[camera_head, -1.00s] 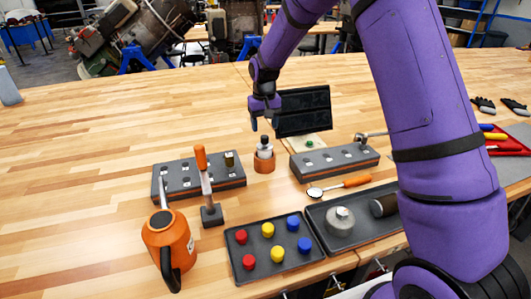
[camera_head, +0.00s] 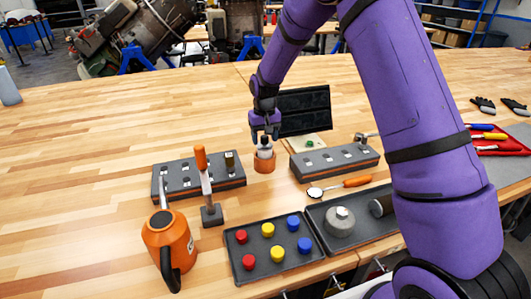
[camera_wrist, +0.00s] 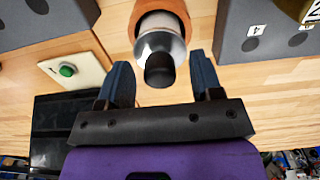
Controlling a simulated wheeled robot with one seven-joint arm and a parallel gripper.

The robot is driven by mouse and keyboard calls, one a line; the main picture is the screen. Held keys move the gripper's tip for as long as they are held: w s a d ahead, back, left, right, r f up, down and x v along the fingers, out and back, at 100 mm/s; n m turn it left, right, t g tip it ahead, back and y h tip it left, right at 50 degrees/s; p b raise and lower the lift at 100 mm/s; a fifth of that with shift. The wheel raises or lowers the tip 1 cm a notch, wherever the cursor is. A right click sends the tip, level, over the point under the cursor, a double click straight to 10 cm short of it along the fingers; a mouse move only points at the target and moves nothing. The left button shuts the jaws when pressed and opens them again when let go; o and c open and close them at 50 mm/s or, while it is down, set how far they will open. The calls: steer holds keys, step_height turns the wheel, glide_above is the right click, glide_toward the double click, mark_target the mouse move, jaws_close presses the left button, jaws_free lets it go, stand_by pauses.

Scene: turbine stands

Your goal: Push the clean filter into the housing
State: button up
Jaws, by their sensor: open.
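An orange round housing (camera_head: 264,164) stands on the table between two grey racks. A pale cylinder with a metallic shoulder and a black top, which looks like the filter (camera_head: 265,151), stands upright in it; how deep it sits I cannot tell. In the wrist view the filter (camera_wrist: 160,45) rises from the orange housing (camera_wrist: 184,8). My gripper (camera_head: 265,134) is above the filter, pointing down. In the wrist view its open fingers (camera_wrist: 159,62) are on either side of the black top, with visible gaps.
Grey racks stand left (camera_head: 205,178) and right (camera_head: 335,160) of the housing. A dark screen (camera_head: 304,110) and a green-button plate (camera_head: 309,141) are behind. In front are an orange-handled upright tool (camera_head: 202,165), a tray of coloured caps (camera_head: 260,270) and an orange jug (camera_head: 168,240).

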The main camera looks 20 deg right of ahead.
jaws_close()
steer(key=shift+r, duration=0.75)
step_height(320, 180, up, 11)
steer(key=shift+f, duration=0.2)
stand_by(1.8)
steer(key=shift+f, duration=0.1)
